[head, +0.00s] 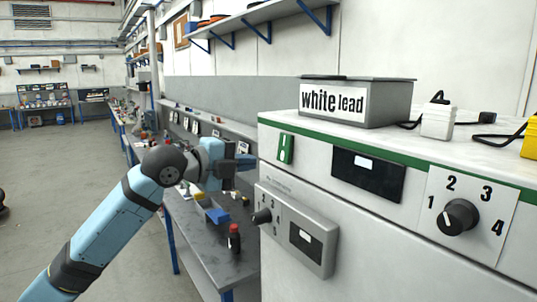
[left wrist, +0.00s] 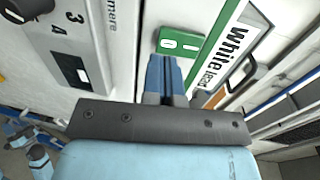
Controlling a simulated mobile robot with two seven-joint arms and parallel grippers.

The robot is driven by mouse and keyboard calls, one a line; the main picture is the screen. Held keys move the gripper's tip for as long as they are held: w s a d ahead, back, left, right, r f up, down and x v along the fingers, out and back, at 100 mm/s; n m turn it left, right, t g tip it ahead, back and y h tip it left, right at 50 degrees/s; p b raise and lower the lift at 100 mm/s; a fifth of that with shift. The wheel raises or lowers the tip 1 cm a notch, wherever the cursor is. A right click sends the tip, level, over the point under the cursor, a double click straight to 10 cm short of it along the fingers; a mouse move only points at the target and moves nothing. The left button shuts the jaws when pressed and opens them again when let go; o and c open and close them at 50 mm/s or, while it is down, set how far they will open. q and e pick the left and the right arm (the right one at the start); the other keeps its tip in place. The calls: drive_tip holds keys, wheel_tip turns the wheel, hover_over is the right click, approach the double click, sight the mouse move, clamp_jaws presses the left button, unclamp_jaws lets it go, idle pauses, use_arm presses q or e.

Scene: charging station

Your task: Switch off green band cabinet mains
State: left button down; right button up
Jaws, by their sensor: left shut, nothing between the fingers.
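The cabinet with the green band (head: 400,160) stands at the right of the head view. Its green mains switch (head: 285,149) is on the front face at the upper left, just under the band. The switch also shows in the left wrist view (left wrist: 181,43), with white marks on its rocker; I cannot tell its position. My left gripper (head: 248,162) is shut and empty, just left of the switch in the head view. In the left wrist view its fingertips (left wrist: 165,62) point at the switch, close to its lower edge; I cannot tell whether they touch.
A grey box labelled "white lead" (head: 358,102), a white plug (head: 438,121) and a yellow one (head: 530,138) sit on the cabinet top. A dial (head: 458,217), a display (head: 368,174) and a grey side unit (head: 297,236) are on or by its front. A cluttered workbench (head: 205,240) runs behind my arm.

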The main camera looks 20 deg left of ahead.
sight(278, 159)
use_arm(q)
drive_tip(key=p+x, duration=0.1)
drive_tip(key=x, duration=0.3)
drive_tip(key=shift+w+d+r, duration=0.1)
drive_tip(key=shift+w+d, duration=0.05)
drive_tip(key=shift+d, duration=0.05)
drive_tip(key=shift+w+d+f+p, duration=0.25)
drive_tip(key=shift+w+d+p, duration=0.1)
drive_tip(key=shift+w, duration=0.2)
